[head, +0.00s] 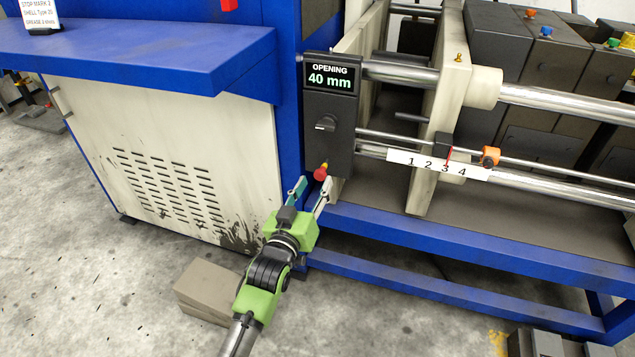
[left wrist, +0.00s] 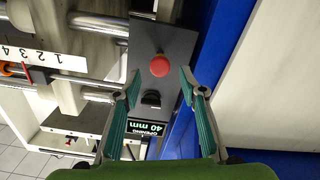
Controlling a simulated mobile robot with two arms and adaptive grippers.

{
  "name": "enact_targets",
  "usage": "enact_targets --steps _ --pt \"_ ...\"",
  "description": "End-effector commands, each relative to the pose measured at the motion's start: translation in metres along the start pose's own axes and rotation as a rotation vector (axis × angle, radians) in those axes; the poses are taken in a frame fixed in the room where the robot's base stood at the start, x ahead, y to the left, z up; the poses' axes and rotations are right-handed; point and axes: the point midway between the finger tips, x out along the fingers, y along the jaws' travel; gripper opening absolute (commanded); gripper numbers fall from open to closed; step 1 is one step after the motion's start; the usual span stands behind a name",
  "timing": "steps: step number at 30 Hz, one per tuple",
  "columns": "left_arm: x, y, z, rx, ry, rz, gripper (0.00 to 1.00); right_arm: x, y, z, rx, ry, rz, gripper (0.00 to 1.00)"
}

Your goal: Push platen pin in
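The press platen (head: 440,125) is a pale upright plate on steel bars. A short dark pin (head: 407,117) sticks out of its left face, and a small brass pin (head: 458,57) stands on its top edge; I cannot tell which is the platen pin. My left gripper (head: 313,186) is open and empty, below the dark control panel (head: 328,110). Its fingers point at the panel's red button (head: 321,173). In the left wrist view, the red button (left wrist: 159,66) shows between the open fingertips (left wrist: 160,72). My right gripper is not in view.
The panel has a dial (head: 325,124) and a display (head: 329,78) reading 40 mm. A scale (head: 437,165) numbered 1 to 4 and an orange clamp (head: 490,156) sit by the lower bars. The blue frame rail (head: 450,245) runs below. Grey blocks (head: 205,290) lie on the floor.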

Motion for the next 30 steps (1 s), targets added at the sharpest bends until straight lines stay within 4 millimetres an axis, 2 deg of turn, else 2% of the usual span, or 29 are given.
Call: enact_targets --steps 3,6,17,18,22,30 --pt "0.018 0.000 0.001 0.000 0.001 0.000 0.38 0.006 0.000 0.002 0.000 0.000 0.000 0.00" --pt "0.027 0.000 0.001 0.000 0.001 0.000 0.38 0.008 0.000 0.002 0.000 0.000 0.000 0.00" --pt "0.033 0.000 0.000 0.000 0.000 0.000 0.38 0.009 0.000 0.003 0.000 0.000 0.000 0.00" --pt "0.033 0.000 0.000 0.000 0.000 0.000 0.36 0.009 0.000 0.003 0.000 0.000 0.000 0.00" --pt "0.033 0.000 0.000 0.000 0.000 0.000 0.02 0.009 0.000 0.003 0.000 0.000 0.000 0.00" --pt "0.038 0.000 0.000 0.000 -0.001 0.000 0.00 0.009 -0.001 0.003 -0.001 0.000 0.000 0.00"
